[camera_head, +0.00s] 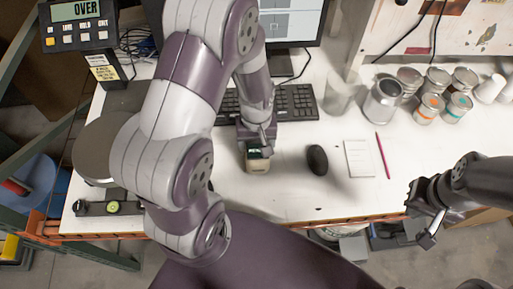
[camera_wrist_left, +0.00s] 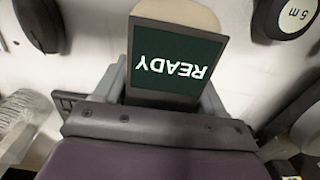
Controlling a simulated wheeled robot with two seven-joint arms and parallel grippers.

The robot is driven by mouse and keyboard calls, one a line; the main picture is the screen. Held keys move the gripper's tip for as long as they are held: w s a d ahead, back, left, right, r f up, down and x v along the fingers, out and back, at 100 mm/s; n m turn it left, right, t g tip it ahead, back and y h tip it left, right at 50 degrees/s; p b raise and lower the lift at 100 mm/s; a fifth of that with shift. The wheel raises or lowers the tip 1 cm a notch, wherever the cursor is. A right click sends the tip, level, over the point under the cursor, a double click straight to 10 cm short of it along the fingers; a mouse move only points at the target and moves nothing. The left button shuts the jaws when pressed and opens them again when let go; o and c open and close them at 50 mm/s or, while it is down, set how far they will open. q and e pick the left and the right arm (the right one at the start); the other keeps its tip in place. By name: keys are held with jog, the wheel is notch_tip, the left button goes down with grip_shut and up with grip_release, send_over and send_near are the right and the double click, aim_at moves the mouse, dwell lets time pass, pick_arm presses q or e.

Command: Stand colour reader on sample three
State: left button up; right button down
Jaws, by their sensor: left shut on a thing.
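The colour reader (camera_head: 257,163) is a small pale device with a dark screen. In the left wrist view the colour reader (camera_wrist_left: 178,62) fills the space between the fingers, and its green screen shows READY upside down. My left gripper (camera_head: 256,147) is shut on it over the white table, in front of the keyboard. Whether the reader touches the table is unclear. My right gripper (camera_head: 423,222) is empty, its fingers apart, beyond the table's front right edge. I cannot make out any sample marked three; my left arm hides much of the table's left part.
A black mouse (camera_head: 317,160), a notepad (camera_head: 359,158) and a pink pencil (camera_head: 383,156) lie right of the reader. Several metal cans (camera_head: 383,102) stand at the back right. A round black item marked 5 m (camera_wrist_left: 292,15) is beside the reader. The front right tabletop is clear.

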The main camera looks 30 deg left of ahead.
pick_arm(q)
jog(key=f, duration=0.3)
jog(key=shift+s+a+f+p, duration=0.15)
jog(key=shift+a+f+p, duration=0.05)
jog(key=shift+f+p, duration=0.15)
jog(key=shift+w+d+f, duration=0.1)
jog(key=shift+w+f, duration=0.05)
jog(key=shift+w, duration=0.05)
jog(key=shift+f, duration=0.1)
jog(key=o, duration=1.6)
jog(key=shift+s, duration=0.15)
